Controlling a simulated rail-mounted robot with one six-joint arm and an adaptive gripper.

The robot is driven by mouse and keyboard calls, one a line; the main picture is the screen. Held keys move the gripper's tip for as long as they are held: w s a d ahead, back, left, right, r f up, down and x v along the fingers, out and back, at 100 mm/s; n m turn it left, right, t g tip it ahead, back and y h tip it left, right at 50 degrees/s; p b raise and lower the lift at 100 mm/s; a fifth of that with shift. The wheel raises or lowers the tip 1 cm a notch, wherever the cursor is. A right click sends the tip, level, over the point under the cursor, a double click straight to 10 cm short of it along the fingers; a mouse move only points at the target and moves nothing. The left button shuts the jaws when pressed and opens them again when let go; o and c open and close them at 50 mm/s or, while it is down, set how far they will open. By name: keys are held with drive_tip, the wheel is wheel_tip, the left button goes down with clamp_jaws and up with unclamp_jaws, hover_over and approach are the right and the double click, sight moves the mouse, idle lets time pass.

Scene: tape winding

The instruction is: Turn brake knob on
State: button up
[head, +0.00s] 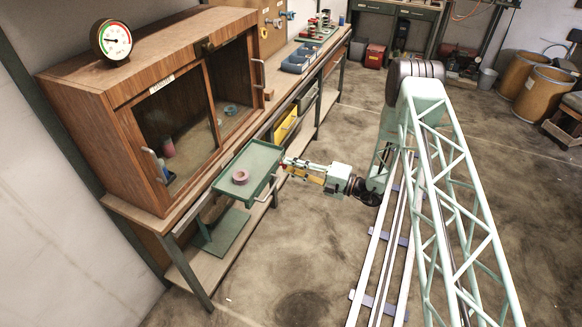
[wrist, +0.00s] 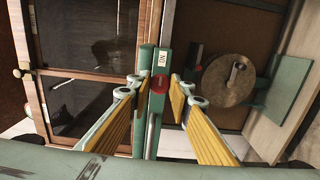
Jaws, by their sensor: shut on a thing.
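The brake knob (wrist: 160,83) is a small red round knob on a narrow green plate in the middle of the wrist view. A small white label (wrist: 162,58) with letters, which look like ON read upside down, sits on the same plate. My gripper (wrist: 161,92) has its yellow-padded fingers on both sides of the knob and is shut on it. In the head view my gripper (head: 287,164) is at the bench edge, just right of the green tray (head: 262,158). The knob itself is too small to make out there.
A pinkish tape roll (head: 240,177) lies on the tray. A wooden glass-doored cabinet (head: 150,75) with a gauge (head: 112,40) stands behind it. In the wrist view a brown disc (wrist: 228,80) on a green bracket is close on the right. The floor (head: 300,250) near the front is clear.

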drive_tip(key=o, duration=0.8)
drive_tip(key=shift+o, duration=0.2)
drive_tip(key=v, duration=1.2)
idle(0.5)
